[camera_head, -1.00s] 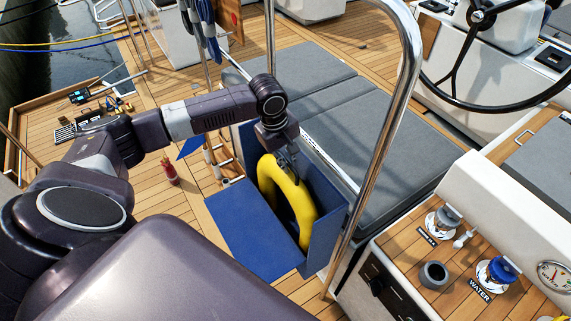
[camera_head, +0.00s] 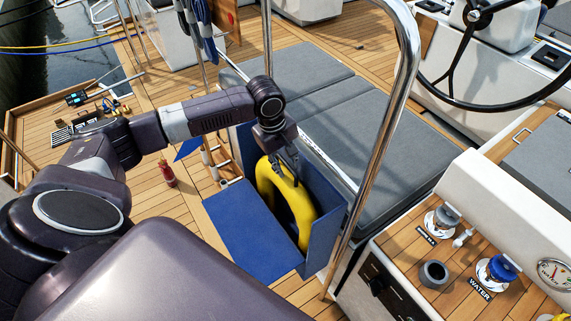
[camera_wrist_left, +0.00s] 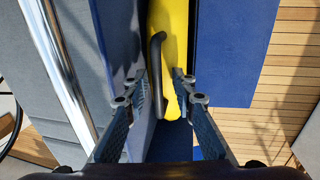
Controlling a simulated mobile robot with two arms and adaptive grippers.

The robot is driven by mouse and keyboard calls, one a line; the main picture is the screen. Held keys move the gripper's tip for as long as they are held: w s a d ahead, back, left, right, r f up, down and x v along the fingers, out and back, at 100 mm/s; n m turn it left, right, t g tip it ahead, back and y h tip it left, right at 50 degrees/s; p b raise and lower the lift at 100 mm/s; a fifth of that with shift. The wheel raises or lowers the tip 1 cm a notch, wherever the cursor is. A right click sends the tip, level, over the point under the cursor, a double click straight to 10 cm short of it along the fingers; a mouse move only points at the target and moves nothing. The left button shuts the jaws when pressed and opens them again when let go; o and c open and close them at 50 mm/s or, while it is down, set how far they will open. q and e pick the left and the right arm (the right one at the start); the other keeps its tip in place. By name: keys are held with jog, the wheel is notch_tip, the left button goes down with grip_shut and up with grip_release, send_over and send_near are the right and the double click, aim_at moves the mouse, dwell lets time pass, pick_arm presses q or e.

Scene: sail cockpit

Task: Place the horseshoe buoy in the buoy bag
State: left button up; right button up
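The yellow horseshoe buoy (camera_head: 304,213) stands upright in the blue buoy bag (camera_head: 325,215), its rounded top showing above the bag's side. The bag's blue front flap (camera_head: 243,232) lies folded down on the deck. My left gripper (camera_head: 285,168) is at the top of the buoy. In the left wrist view my left gripper (camera_wrist_left: 159,88) has its fingers apart. The yellow buoy (camera_wrist_left: 170,40) and a black handle-like bar (camera_wrist_left: 157,70) show in the gap between them, and the fingers do not close on either. The buoy's lower end is hidden. My right gripper is not in view.
A chrome rail (camera_head: 388,130) rises just right of the bag. Grey seat cushions (camera_head: 345,105) lie behind it. A red bottle (camera_head: 167,174) stands on the teak deck to the left. A console with winches (camera_head: 432,274) is at the lower right.

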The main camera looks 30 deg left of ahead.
pick_arm(q)
notch_tip(320, 180, up, 12)
jog(key=s+b, duration=0.1)
jog(key=s, duration=0.1)
jog(key=shift+a, duration=0.45)
